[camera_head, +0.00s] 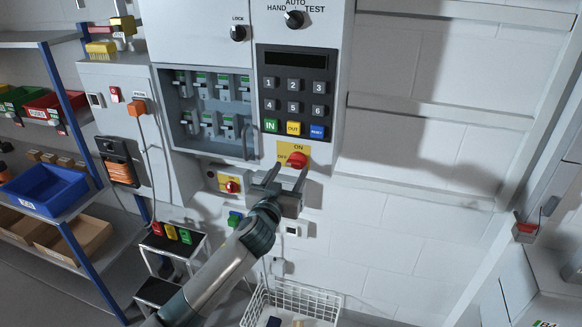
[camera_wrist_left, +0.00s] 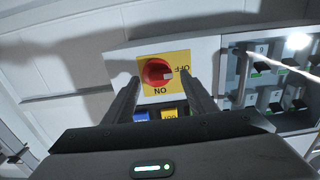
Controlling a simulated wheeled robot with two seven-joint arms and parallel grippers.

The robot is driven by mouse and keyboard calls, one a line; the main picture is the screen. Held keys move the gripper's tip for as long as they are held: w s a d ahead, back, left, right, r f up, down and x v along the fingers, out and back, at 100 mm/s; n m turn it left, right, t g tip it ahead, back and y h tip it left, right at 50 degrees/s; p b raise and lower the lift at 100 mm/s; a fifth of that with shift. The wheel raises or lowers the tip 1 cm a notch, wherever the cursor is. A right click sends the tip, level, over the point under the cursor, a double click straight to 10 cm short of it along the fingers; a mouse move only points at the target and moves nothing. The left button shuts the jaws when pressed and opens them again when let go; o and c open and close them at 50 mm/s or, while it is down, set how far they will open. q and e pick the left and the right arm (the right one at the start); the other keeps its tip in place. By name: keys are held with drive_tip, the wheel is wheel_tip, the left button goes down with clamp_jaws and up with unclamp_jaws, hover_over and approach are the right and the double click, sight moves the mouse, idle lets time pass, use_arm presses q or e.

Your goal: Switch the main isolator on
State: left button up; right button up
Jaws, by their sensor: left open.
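The main isolator is a round red knob (camera_head: 298,160) on a yellow plate (camera_head: 284,152) marked ON at the top and OFF at the left, below the keypad. In the left wrist view the red knob (camera_wrist_left: 157,72) appears upside down, and its pale mark lies on the side of the word OFF. My left gripper (camera_head: 288,172) is open and empty, just in front of and slightly below the knob. Its two fingers (camera_wrist_left: 161,82) stand either side of the knob in the wrist view, apart from it as far as I can tell. My right gripper is not in view.
The keypad (camera_head: 295,88) sits directly above the isolator. An open breaker panel (camera_head: 207,105) is to its left, and a smaller red knob on yellow (camera_head: 231,187) is lower left. A wire basket (camera_head: 290,300) stands below.

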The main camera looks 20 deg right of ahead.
use_arm(q)
drive_tip(key=shift+x, duration=0.9)
drive_tip(key=c, duration=1)
drive_tip(key=shift+c, duration=0.2)
